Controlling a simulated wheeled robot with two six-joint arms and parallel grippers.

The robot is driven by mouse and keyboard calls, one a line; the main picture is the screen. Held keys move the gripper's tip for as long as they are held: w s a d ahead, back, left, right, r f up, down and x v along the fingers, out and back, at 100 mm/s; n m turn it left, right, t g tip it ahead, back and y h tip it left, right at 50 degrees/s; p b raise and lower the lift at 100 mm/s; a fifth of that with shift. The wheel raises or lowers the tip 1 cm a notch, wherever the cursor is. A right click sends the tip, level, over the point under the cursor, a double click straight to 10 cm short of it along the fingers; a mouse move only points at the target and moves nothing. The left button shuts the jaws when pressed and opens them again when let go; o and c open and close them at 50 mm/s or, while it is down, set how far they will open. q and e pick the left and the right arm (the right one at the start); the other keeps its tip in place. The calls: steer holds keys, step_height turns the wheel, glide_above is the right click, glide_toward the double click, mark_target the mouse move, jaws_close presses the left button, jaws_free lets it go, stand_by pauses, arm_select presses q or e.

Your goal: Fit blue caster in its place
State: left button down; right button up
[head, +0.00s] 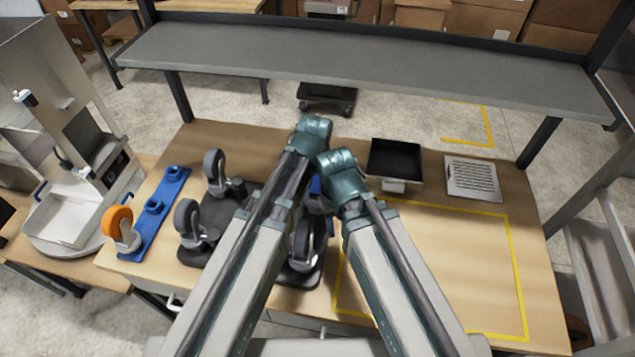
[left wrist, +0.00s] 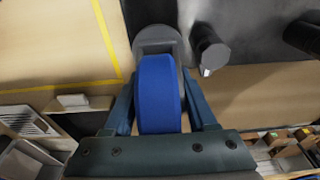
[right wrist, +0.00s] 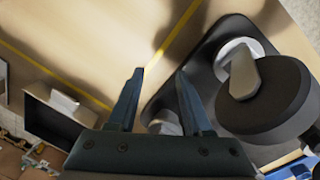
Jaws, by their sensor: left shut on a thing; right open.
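The blue caster (head: 315,186) shows as a small blue patch between my arms in the head view. In the left wrist view its blue wheel (left wrist: 160,95) is between the fingers of my left gripper (left wrist: 160,100), shut on it. Its grey mount (left wrist: 155,40) points away from the gripper, beside the black base. I cannot tell whether they touch. The black base (head: 217,212) carries black casters and is partly hidden by my left arm. A grey post (left wrist: 209,52) stands on it. My right gripper (right wrist: 160,75) is open and empty, near the base's edge.
An orange caster (head: 120,224) stands at the blue rack (head: 157,220) on the left. A black bin (head: 395,160) and a slotted metal plate (head: 473,178) lie at the back right. The yellow-taped area (head: 460,260) looks clear. A grey shelf (head: 350,65) spans the back.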

arm_select(q)
steer(key=shift+f+b, duration=0.3)
steer(key=shift+f, duration=0.05)
steer(key=shift+c, duration=0.6)
jaws_free()
steer(key=shift+r, duration=0.15)
steer(key=r+p, duration=0.4)
steer(key=s+r+p, duration=0.1)
steer(key=r+p, duration=0.8)
steer(key=shift+s+a+r+p, duration=0.2)
steer(key=shift+s+r+p, duration=0.05)
steer(key=shift+s+p, duration=0.15)
steer(key=shift+s+f, duration=0.15)
